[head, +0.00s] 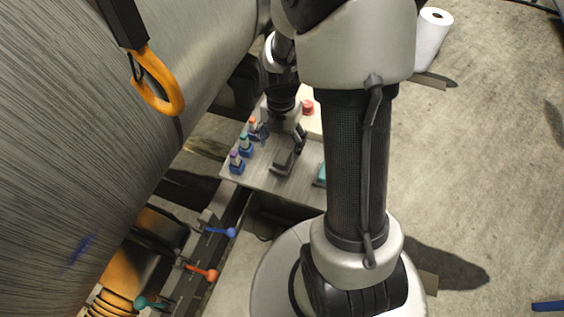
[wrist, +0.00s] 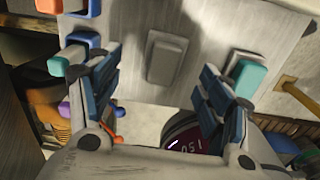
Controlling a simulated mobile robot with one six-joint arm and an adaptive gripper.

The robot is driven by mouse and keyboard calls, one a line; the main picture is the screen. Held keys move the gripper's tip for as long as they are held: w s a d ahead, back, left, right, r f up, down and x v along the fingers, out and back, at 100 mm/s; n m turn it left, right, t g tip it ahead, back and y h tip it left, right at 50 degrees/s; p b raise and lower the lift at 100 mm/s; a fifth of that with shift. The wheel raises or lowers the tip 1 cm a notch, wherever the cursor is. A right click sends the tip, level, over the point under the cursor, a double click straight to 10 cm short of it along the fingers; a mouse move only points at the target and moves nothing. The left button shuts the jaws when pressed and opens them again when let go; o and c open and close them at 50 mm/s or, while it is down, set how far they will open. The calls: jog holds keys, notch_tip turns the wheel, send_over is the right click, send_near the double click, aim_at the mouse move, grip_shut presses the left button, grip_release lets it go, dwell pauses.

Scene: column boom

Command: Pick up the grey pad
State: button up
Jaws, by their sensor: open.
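The grey pad (wrist: 167,59) is a small rounded block on a metal-topped board (wrist: 205,20). In the wrist view it lies upper centre, beyond and between my fingertips. In the head view the grey pad (head: 283,161) shows just below my gripper. My gripper (wrist: 161,80) is open and empty, its blue-padded fingers spread wide apart. In the head view my gripper (head: 282,135) is above the board, partly hidden by my own arm. I cannot tell the exact height of the fingers over the pad.
A teal pad (wrist: 246,75) lies beside my right finger. A red knob (head: 308,107) stands behind. An orange hook (head: 157,86) hangs by the large metal cylinder (head: 190,40). Coloured levers (head: 205,273) stand lower left.

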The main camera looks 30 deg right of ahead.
aim_at(282, 156)
jog(key=shift+f, duration=0.6)
jog(key=f+b, duration=0.1)
jog(key=f, duration=0.1)
jog(key=s+f+b, duration=0.1)
jog(key=f, duration=0.2)
jog(key=shift+a+f+b, duration=0.1)
jog(key=shift+a+b, duration=0.05)
jog(key=shift+b, duration=0.25)
jog(key=shift+c, duration=0.6)
jog(key=c, duration=1)
jog(key=shift+r, duration=0.2)
notch_tip(282, 156, up, 20)
jog(key=p, duration=0.7)
jog(key=shift+f, duration=0.1)
